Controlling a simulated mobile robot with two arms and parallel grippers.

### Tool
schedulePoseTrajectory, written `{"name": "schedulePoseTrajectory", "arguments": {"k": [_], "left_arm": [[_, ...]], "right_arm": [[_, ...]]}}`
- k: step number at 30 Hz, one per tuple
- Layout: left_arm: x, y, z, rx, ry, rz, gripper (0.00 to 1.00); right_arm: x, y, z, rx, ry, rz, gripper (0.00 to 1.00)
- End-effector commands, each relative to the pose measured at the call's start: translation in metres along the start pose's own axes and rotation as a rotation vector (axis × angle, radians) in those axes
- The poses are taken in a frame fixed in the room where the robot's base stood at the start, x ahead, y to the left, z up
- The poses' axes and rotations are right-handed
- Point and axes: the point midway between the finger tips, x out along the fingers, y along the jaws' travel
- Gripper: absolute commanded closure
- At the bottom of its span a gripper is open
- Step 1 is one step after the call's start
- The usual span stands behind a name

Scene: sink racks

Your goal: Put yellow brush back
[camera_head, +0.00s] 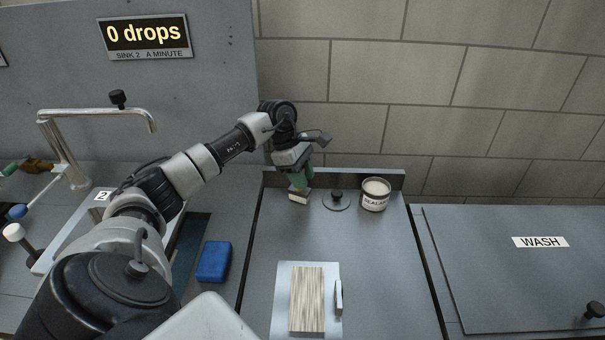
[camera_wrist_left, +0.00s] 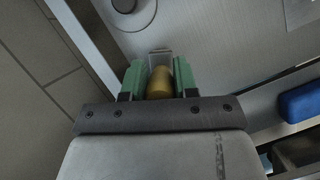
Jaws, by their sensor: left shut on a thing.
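My left gripper (camera_head: 300,181), with green fingers, is at the back left of the grey counter panel. It is shut on the yellow brush (camera_wrist_left: 160,82), whose rounded ochre handle end shows between the fingers in the left wrist view. In the head view the pale lower end of the brush (camera_head: 298,198) sticks out below the fingers, close to the panel. I cannot tell whether it touches the surface. The rest of the brush is hidden by the gripper. My right gripper is not in view.
A round lid with a black knob (camera_head: 337,200) and a sealant can (camera_head: 375,195) stand right of the gripper. In front lie a pale tray (camera_head: 281,300) with a wood-grained block (camera_head: 307,298), and a blue sponge (camera_head: 213,262). A tap (camera_head: 95,113) is at left. The mid-panel is clear.

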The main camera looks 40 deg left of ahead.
Motion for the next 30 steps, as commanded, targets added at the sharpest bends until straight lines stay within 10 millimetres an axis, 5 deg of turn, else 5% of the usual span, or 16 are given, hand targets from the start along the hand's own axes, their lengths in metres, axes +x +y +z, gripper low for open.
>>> {"name": "schedulePoseTrajectory", "arguments": {"k": [11,12,16,30], "left_arm": [[0.006,0.0,-0.003,0.0,-0.001,0.002,0.95],[0.005,0.0,-0.002,0.0,-0.001,0.002,0.67],[0.005,0.0,-0.002,0.0,-0.001,0.002,0.47],[-0.013,0.001,-0.001,0.001,-0.001,0.007,0.46]], "right_arm": [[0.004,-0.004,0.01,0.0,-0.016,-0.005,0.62],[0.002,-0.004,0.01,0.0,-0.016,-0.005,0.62],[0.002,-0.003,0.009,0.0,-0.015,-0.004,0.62],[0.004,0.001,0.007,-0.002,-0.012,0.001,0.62]]}}
